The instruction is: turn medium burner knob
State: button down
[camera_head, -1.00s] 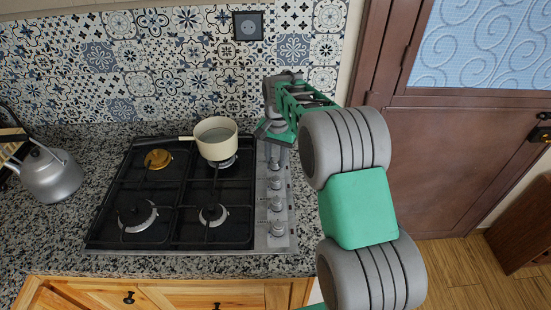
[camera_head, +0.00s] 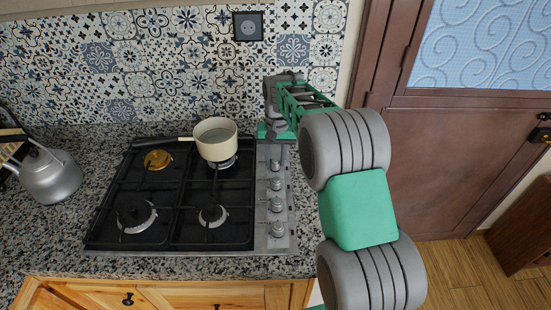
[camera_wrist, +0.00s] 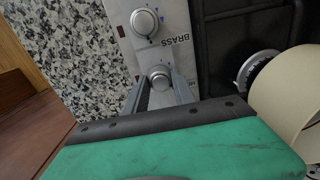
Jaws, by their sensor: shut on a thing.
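The hob (camera_head: 180,205) has a steel strip on its right side with a row of round metal knobs. In the wrist view, one knob (camera_wrist: 160,76) sits between the two grey fingers of my gripper (camera_wrist: 158,84), which is shut on it. In the head view, my gripper (camera_head: 272,134) is at the far end of the strip and hides that knob. Which burner it serves cannot be told. The neighbouring knob (camera_wrist: 145,22) is free, and lettering shows on the strip between the two.
A cream saucepan (camera_head: 215,140) stands on the back right burner, close to my gripper; it also shows in the wrist view (camera_wrist: 285,100). A metal kettle (camera_head: 50,176) stands at the left. The tiled wall (camera_head: 190,60) is just behind. The counter front is clear.

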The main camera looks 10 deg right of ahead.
aim_at(277, 160)
jog(key=c, duration=1)
grip_release()
jog(key=shift+c, duration=0.2)
jog(key=shift+r, duration=0.1)
jog(key=r, duration=0.4)
jog(key=r+b, duration=0.1)
jog(key=r, duration=0.2)
jog(key=shift+d+r, duration=0.2)
jog(key=shift+r, duration=0.15)
jog(key=shift+c, duration=0.2)
